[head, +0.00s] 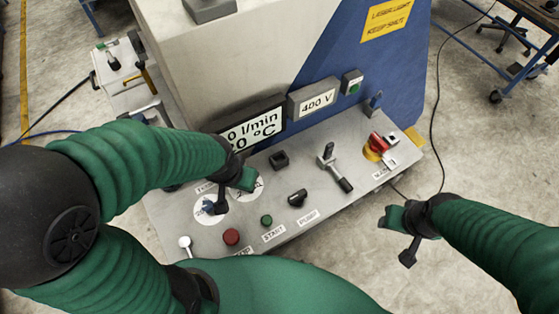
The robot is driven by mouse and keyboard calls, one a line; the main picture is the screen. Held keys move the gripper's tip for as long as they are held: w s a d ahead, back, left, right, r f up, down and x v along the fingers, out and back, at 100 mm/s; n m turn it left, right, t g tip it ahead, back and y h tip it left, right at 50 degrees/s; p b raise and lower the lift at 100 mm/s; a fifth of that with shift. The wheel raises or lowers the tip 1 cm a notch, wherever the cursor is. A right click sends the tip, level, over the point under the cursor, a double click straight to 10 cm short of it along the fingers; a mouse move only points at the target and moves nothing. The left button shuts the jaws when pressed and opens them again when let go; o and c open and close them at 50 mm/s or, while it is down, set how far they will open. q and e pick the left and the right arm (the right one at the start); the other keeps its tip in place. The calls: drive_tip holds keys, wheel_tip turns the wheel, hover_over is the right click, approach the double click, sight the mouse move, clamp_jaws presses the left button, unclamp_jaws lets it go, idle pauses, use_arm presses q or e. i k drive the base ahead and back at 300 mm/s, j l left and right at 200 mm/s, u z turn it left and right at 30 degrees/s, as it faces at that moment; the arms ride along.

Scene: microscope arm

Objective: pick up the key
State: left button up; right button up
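No key shows clearly enough for me to name it with certainty. A small dark blue tab (374,100) stands upright at the back right of the grey control panel (345,215). A small dark blue shape (208,208) lies on a white round label at the panel's left, close beside my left gripper. My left gripper (234,193) is above the panel's left part, its fingers apart, with nothing seen between them. My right gripper (401,238) is off the panel's right edge, over the floor, with fingers apart and empty.
The panel carries a red button (231,237), a green button (266,221), a black knob (298,198), a lever with a black handle (336,170) and a red-and-yellow switch (377,147). Display boxes (312,98) rise behind.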

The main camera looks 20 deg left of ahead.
sight(330, 148)
drive_tip(key=i+l+z, duration=0.2)
drive_tip(key=z, duration=0.15)
drive_tip(key=i+l+z, duration=0.15)
drive_tip(key=z, duration=0.2)
drive_tip(key=i, duration=0.05)
